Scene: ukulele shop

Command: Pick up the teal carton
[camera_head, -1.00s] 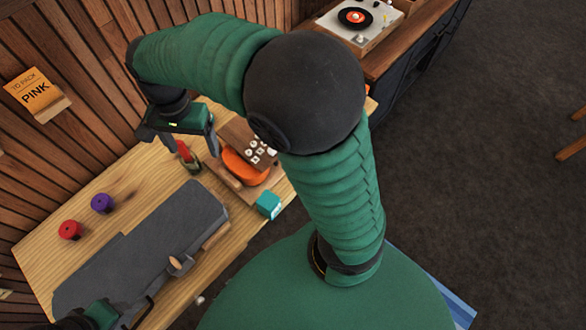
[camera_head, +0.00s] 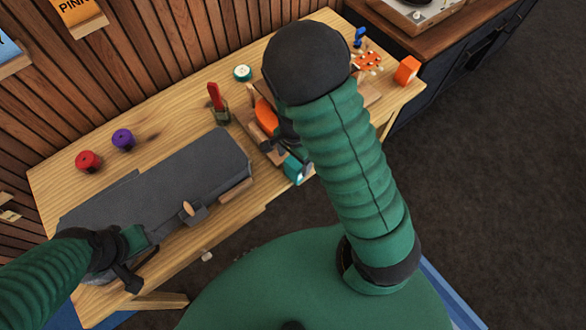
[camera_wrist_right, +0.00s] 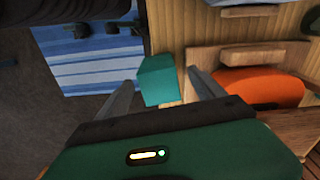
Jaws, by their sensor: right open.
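The teal carton (camera_head: 292,169) is a small box near the front edge of the wooden table, partly hidden by my right arm in the head view. In the right wrist view the teal carton (camera_wrist_right: 159,82) shows between the two fingers of my right gripper (camera_wrist_right: 160,77), with gaps on both sides. My right gripper is open and holds nothing; in the head view it (camera_head: 283,150) is mostly hidden behind my arm. My left gripper (camera_head: 142,268) is over the table's front left, fingers apart and empty.
An orange ukulele body (camera_head: 265,115) lies on a wooden holder beside the carton.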

